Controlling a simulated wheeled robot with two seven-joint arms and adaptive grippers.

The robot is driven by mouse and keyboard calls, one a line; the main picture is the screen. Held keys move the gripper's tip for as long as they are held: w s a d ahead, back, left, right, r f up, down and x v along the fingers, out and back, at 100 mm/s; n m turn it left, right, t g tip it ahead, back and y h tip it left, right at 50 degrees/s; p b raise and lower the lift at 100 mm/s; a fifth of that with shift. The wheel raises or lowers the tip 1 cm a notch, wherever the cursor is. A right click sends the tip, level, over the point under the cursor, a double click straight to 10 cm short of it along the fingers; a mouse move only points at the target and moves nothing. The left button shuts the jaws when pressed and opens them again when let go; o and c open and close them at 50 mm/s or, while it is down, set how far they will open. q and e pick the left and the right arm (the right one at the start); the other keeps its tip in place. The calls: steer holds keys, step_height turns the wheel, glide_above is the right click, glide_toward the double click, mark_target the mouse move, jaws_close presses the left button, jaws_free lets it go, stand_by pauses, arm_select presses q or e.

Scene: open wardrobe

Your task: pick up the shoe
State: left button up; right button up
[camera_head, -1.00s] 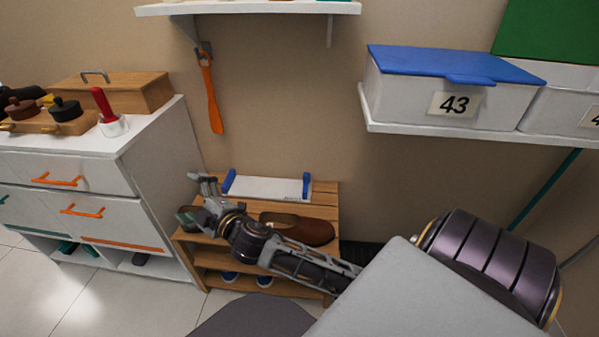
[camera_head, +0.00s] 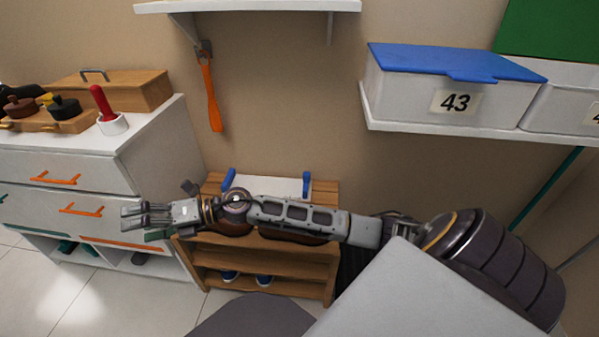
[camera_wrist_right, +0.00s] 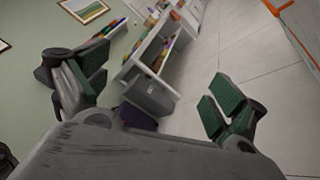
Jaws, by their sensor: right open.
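A brown shoe (camera_head: 290,237) lies on the top of the wooden shoe rack (camera_head: 310,261), mostly hidden behind my right forearm. Another brown piece (camera_head: 235,228), likely a second shoe, shows just below my wrist. Blue shoes (camera_head: 264,280) stand on a lower shelf of the rack. My right gripper (camera_head: 135,216) is to the left of the rack, in front of the white drawer cabinet. Its green-padded fingers stand apart and empty in the right wrist view (camera_wrist_right: 152,88). That view shows no shoe that I can make out. My left gripper is out of view.
A white board with blue ends (camera_head: 270,185) sits at the back of the rack top. The drawer cabinet (camera_head: 160,150) has orange handles (camera_head: 82,210). A wall shelf (camera_head: 440,131) holds a box marked 43 (camera_head: 440,97). An orange shoehorn (camera_head: 210,95) hangs on the wall.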

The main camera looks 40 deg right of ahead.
steer(key=d+f+n+g+h, duration=0.65)
steer(key=d+f, duration=0.35)
steer(key=f, duration=0.2)
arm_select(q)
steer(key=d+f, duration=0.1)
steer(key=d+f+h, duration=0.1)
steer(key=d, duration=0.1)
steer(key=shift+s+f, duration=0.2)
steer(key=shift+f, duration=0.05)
arm_select(e)
steer(key=d+f+g+h, duration=0.1)
steer(key=d+h, duration=0.8)
steer(key=d, duration=1.5)
steer(key=shift+w+f+g, duration=0.2)
steer(key=shift+f+g, duration=0.1)
steer(key=shift+g, duration=0.25)
steer(key=shift+f+n, duration=0.1)
steer(key=shift+n, duration=0.15)
